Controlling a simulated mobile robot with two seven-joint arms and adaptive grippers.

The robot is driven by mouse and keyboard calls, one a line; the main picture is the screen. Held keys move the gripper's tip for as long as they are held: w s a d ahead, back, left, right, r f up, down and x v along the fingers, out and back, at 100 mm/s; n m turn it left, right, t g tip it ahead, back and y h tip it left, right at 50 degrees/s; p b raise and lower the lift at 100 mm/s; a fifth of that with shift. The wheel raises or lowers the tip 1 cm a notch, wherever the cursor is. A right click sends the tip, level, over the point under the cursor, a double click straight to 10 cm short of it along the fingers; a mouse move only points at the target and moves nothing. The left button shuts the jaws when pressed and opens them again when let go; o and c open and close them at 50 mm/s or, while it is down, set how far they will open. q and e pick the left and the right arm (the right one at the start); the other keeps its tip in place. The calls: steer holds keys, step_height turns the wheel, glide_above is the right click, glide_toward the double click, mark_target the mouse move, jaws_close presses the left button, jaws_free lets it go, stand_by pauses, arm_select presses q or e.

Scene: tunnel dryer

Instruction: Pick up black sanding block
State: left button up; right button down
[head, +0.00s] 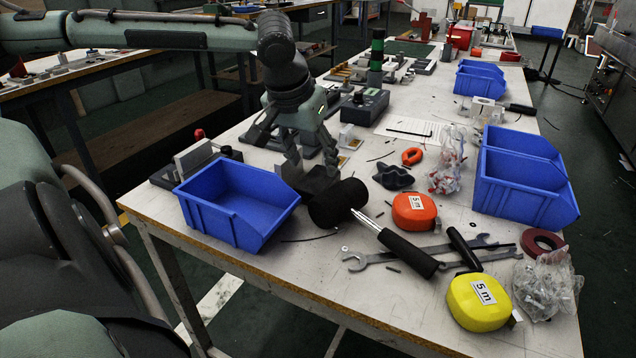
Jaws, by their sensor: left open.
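A dark grey-black block (317,181), which looks like the sanding block, lies on the worktable between the blue bin and the mallet. My left gripper (311,167) points down right over it, fingers spread and open. The fingertips are close to the block's sides; I cannot tell whether they touch it. The gripper hides part of the block's far side. My right gripper is not in view.
A blue bin (226,219) stands just left of the block. A black-headed mallet (335,202) lies close at its right front. A black lobed knob (393,177), orange tape measure (415,212), yellow tape measure (478,303) and wrenches (405,256) lie farther right.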

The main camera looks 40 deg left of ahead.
mark_target(319, 177)
arm_select(q)
steer(key=shift+w+f, duration=0.1)
steer(key=shift+f, duration=0.1)
steer(key=shift+w+f, duration=0.1)
steer(key=shift+f, duration=0.2)
steer(key=b+x, duration=0.1)
steer(key=x, duration=0.2)
steer(key=shift+w, duration=0.15)
steer(key=shift+w+a+f, duration=0.1)
steer(key=shift+w+f, duration=0.15)
steer(key=shift+f, duration=0.25)
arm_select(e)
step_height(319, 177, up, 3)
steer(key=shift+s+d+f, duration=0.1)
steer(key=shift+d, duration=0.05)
arm_select(q)
steer(key=shift+f, duration=0.3)
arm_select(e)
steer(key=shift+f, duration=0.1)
arm_select(q)
steer(key=shift+c, duration=0.5)
steer(key=c, duration=0.7)
